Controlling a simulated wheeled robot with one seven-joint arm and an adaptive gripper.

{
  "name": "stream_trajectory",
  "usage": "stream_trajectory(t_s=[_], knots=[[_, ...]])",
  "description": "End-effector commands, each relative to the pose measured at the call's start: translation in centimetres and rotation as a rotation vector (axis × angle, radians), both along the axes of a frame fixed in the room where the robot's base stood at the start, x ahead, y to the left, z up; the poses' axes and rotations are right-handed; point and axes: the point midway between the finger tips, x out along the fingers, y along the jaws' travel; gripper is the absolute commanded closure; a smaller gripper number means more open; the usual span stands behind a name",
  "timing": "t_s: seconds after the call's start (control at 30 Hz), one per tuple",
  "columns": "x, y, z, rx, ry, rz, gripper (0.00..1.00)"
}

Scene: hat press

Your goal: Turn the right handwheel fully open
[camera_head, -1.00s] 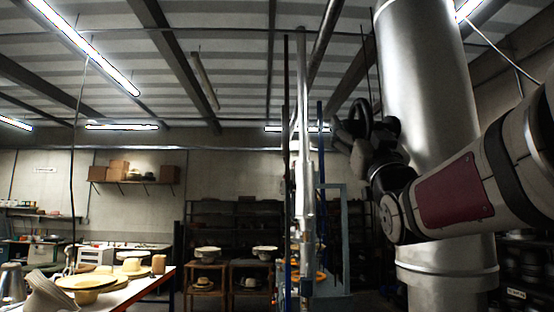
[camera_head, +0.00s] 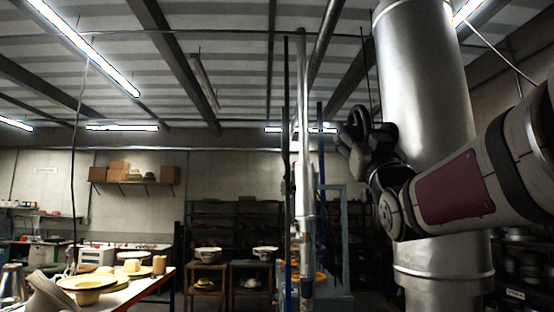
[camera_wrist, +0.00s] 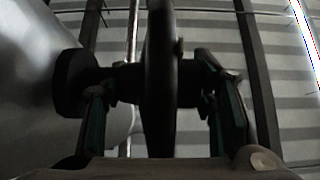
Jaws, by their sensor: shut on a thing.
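A black handwheel (camera_wrist: 160,85) stands nearly edge-on in the middle of the wrist view, with its hub and stem running left to a dark round fitting (camera_wrist: 75,82) by the silver pipe. My gripper (camera_wrist: 156,76) has one finger on each side of the wheel and is shut on it; the exact contact is too dark to see. In the head view my gripper (camera_head: 356,142) is a dark cluster left of the big silver pipe (camera_head: 422,80), and the wheel cannot be told apart from it clearly. No second handwheel can be made out.
Thin upright pipes (camera_head: 303,150) stand left of my gripper. A worktable (camera_head: 135,290) with hats and moulds is at lower left. Dark shelving (camera_head: 235,220) stands at the back. Open air lies between the table and the thin pipes.

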Motion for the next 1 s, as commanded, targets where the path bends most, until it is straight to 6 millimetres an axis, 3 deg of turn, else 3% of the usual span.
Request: stream_trajectory(t_s=[0.4,1.0], knots=[[-0.34,0.24,0.34,-0.001,0.285,0.004,0.76],[-0.06,0.29,0.16,-0.002,0.504,0.005,0.76]])
